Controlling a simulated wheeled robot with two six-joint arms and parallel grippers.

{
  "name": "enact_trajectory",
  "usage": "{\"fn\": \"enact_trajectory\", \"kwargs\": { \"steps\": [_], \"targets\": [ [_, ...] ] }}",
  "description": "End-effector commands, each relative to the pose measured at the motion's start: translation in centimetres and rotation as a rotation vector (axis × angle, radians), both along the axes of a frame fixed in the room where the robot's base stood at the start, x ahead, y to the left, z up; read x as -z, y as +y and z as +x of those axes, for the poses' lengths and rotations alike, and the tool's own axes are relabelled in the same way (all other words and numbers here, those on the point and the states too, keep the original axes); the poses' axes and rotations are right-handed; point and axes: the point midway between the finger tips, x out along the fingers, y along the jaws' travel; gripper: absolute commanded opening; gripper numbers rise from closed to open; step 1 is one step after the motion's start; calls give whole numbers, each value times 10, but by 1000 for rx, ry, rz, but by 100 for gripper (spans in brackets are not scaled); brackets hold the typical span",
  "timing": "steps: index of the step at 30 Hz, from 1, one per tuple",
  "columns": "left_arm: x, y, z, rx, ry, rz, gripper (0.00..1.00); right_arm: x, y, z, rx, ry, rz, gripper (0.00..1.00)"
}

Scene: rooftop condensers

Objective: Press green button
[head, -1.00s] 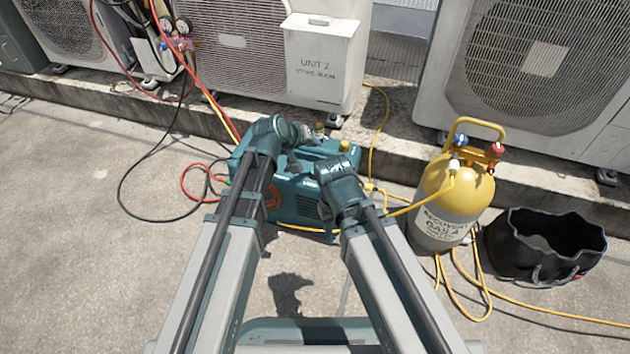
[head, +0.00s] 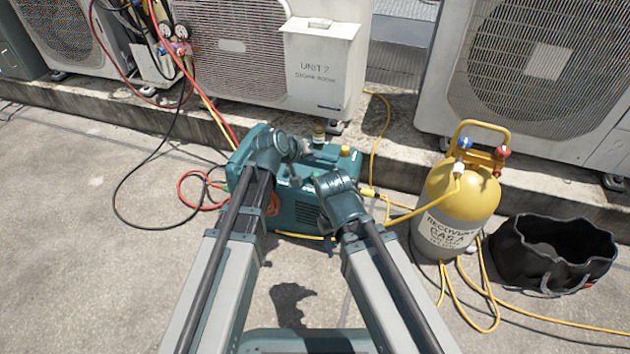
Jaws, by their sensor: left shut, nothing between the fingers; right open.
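A teal recovery machine (head: 308,213) sits on the concrete in front of the middle condenser, with a yellow knob and fittings on top. My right gripper (head: 326,212) is lower, at the machine's near right side. It is open and empty, with its fingers mostly hidden behind the wrist. I cannot tell whether either gripper touches the machine.
A yellow and grey recovery cylinder (head: 455,215) with hoses stands to the right, beside a black bag (head: 550,255). Red and black hoses lie left of the machine. The condenser marked Unit 2 (head: 318,65) stands behind on a low kerb. Open concrete lies at left.

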Motion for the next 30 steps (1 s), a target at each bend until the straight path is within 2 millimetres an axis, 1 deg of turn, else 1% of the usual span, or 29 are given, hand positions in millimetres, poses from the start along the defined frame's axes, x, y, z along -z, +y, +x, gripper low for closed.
{"fn": "enact_trajectory", "kwargs": {
  "steps": [1, 6, 9, 13, 30],
  "targets": [
    [15, 0, 0, 0, 0, 0, 0, 15, 0, 0, 0, 0, 0, 50],
    [38, 0, 0, 0, 0, 0, 0, 38, 0, 0, 0, -1, 0, 50],
    [46, 0, 0, 0, 0, 0, 0, 46, 0, 0, 0, -1, 0, 50],
    [50, 0, 0, 0, 0, 0, 0, 50, 0, 0, 0, -1, 0, 50],
    [49, 0, 0, 0, 0, 0, 0, 49, 0, 0, 0, -1, 0, 50]
  ]
}}
